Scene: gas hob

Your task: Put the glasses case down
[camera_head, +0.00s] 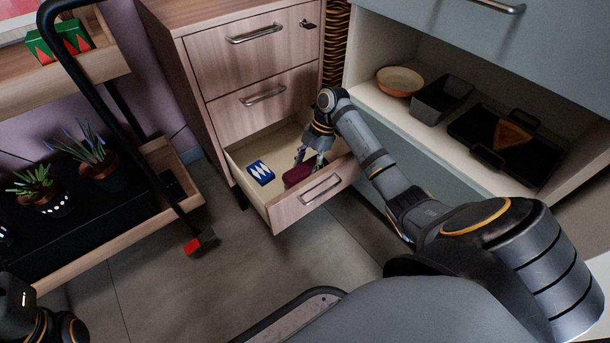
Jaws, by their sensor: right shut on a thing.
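The glasses case (298,175) is a dark maroon, rounded case in the open bottom drawer (285,214) of a wooden cabinet. My right gripper (309,160) reaches down into the drawer from above and is shut on the case. The fingers and the drawer front hide part of the case. I cannot tell whether it touches the drawer floor. Of my left arm, only a dark part shows at the bottom left corner; its fingers are out of view.
A blue and white box (261,173) lies in the drawer, left of the case. A bowl (399,81), a dark tin (441,98) and a black tray (505,143) stand in the open cupboard at right. A cart with potted plants (104,168) stands at left.

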